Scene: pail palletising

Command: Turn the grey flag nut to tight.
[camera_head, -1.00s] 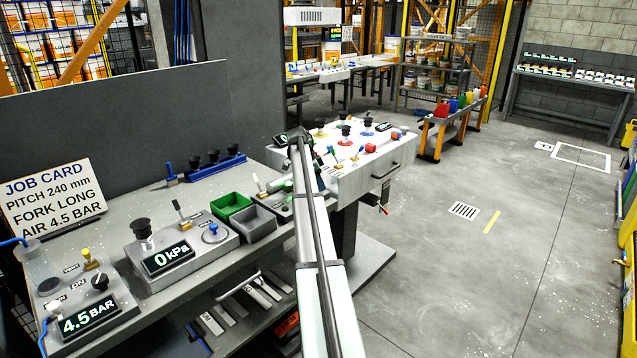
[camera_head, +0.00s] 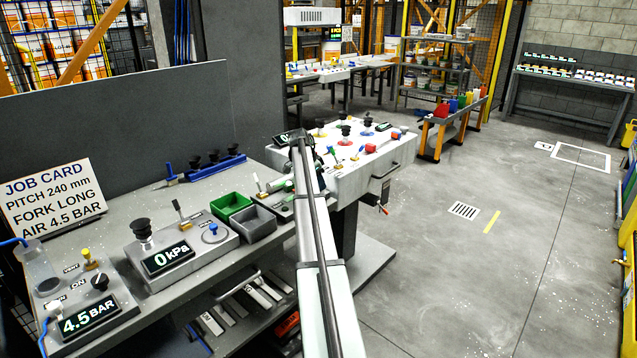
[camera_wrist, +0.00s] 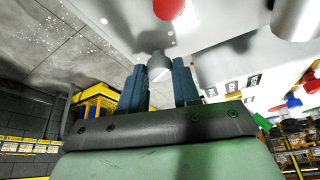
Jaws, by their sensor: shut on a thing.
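In the wrist view my gripper (camera_wrist: 160,88) has its two blue-grey fingers on either side of a small grey piece (camera_wrist: 158,67), which looks like the grey flag nut. The fingers are shut on it at a pale panel surface. The angle of its flag cannot be made out. In the head view my arm reaches to the white workstation (camera_head: 375,178) at the centre, and the arm hides the nut and most of the gripper.
A red knob (camera_wrist: 168,8) is just beyond the nut, and a large grey cylinder (camera_wrist: 296,18) is at the upper right. Green (camera_head: 230,203) and grey (camera_head: 256,222) bins stand on the bench left of my arm. Open floor lies to the right.

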